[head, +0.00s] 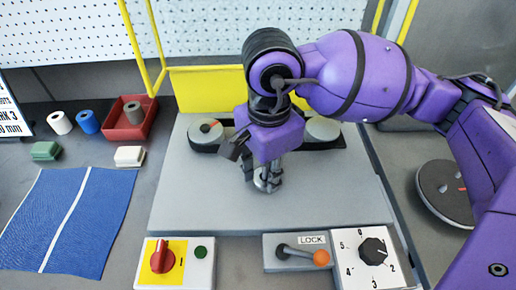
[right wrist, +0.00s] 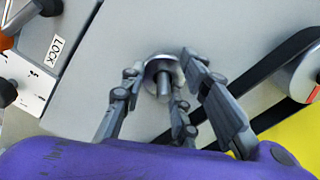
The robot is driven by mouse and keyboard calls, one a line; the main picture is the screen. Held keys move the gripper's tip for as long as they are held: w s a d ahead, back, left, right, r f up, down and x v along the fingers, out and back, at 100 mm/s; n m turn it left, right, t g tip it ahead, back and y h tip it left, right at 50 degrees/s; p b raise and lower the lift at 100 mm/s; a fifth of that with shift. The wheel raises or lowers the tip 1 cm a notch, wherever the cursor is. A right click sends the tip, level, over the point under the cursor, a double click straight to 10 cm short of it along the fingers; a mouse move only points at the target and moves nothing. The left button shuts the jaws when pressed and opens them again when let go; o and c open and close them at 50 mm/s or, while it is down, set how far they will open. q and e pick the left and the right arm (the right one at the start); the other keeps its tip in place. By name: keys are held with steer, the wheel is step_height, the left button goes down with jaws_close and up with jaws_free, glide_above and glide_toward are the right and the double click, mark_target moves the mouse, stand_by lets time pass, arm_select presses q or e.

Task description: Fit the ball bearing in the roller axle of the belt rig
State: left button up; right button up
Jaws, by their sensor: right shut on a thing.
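My right gripper (right wrist: 166,78) points down over the middle of the belt rig's grey plate (head: 195,205). It is shut on a silvery ring, the ball bearing (right wrist: 152,68), which lies between its fingertips close above or at the plate. A short metal pin (right wrist: 163,84) shows at the ring's middle; I cannot tell whether it is the roller axle or whether the ring is around it. In the head view the right gripper (head: 266,178) mostly hides the bearing. Behind it, a black belt (head: 338,142) runs around a left roller (head: 206,130) and a right roller (head: 323,128). My left gripper is out of view.
A red switch (head: 163,256), LOCK lever (head: 300,254) and dial (head: 372,249) line the front. A blue cloth (head: 62,225), green block (head: 46,151), white block (head: 129,156) and red tray (head: 117,131) lie left. A round disc (head: 446,193) is at right. A yellow frame (head: 200,95) stands behind.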

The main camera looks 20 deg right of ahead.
steer(key=o, duration=1.3)
step_height(320, 180, up, 12)
steer(key=shift+f, duration=0.1)
